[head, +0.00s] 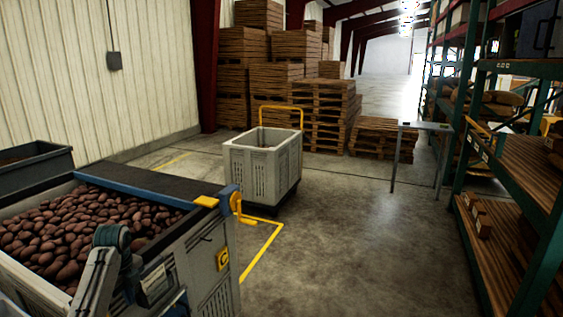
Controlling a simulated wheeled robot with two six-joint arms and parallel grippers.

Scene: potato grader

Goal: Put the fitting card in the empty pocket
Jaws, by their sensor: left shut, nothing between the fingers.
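I cannot make out any card or empty pocket in the head view. A small narrow table (424,126) stands at the right, in front of the shelves, with small items on its top too small to tell. My left gripper (158,284) is low at the left, in front of a grey bin (195,262) full of potatoes (75,235). It is shut and empty, and its fingertips are hard to make out. My right gripper is out of view.
A dark belt with a blue frame (140,187) runs along the bin's far side. A pale crate (262,165) on a cart with a yellow handle stands mid-floor. Pallets (315,110) are stacked behind. Shelving (530,160) lines the right. The concrete floor (350,240) between is clear.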

